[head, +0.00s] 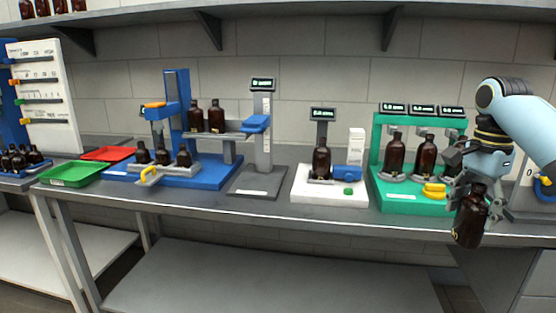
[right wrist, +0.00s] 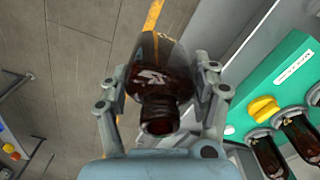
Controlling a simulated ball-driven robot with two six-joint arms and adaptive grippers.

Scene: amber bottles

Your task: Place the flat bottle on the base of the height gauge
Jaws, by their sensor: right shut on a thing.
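My right gripper (head: 476,196) is shut on a dark amber bottle (head: 468,225) with a neck and a pale label mark. It holds the bottle in the air in front of the bench's edge at the right, slightly tilted. In the right wrist view the bottle (right wrist: 158,78) sits between both fingers, its open neck towards the camera. The height gauge (head: 265,130) stands mid-bench, with a grey column, a display on top and a blue sliding arm. Its dark grey base (head: 255,184) is bare. My left gripper is not in view.
A white station (head: 330,196) with a bottle stands right of the gauge. A green station (head: 400,202) with several bottles is beside my right arm; it also shows in the right wrist view (right wrist: 262,85). A blue stand (head: 215,182) with bottles is left of the gauge. A shelf (head: 300,12) runs above.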

